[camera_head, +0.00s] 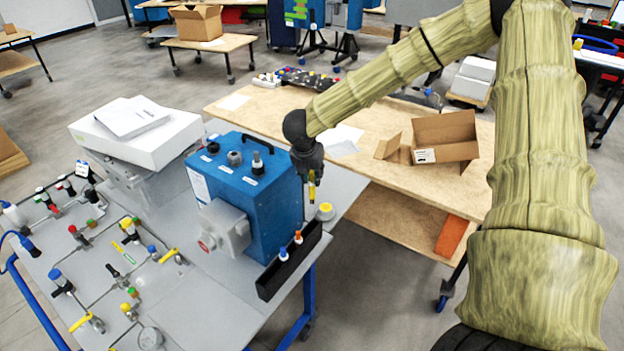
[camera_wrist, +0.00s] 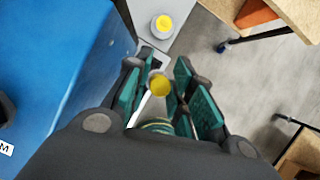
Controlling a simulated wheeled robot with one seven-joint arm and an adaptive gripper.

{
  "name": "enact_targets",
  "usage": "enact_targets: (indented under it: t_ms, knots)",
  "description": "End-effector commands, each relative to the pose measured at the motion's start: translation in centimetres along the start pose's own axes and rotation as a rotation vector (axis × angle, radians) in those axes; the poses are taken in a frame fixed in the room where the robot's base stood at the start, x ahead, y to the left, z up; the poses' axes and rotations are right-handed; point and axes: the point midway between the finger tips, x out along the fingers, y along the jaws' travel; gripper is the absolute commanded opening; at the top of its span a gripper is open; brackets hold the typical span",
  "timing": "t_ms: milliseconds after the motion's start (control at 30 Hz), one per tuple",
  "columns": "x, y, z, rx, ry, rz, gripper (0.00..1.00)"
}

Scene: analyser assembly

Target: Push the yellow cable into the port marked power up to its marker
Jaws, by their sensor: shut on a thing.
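My gripper (camera_head: 309,172) hangs just right of the blue analyser box (camera_head: 262,213), fingers pointing down. It is shut on the yellow cable (camera_head: 312,190), whose lower part sticks out below the fingers. In the wrist view the round yellow end of the cable (camera_wrist: 159,86) shows between the green finger pads of my gripper (camera_wrist: 158,95). The blue box (camera_wrist: 45,60) fills the left of that view, apart from the cable.
A yellow-topped pot (camera_head: 325,212) stands on the grey table (camera_head: 195,300) below my gripper. A black rack (camera_head: 290,262) with small bottles is in front of the box. A wooden table (camera_head: 400,125) with an open carton (camera_head: 445,138) stands behind.

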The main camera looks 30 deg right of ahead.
Motion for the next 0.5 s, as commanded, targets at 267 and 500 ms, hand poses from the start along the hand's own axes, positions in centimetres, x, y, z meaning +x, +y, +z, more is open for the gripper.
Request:
enact_targets:
  t_ms: [267, 500]
  knots:
    - [-1.6, 0.0, 0.7, 0.001, -0.001, 0.001, 0.02]
    - [-2.9, 0.0, 1.2, 0.0, -0.001, 0.001, 0.02]
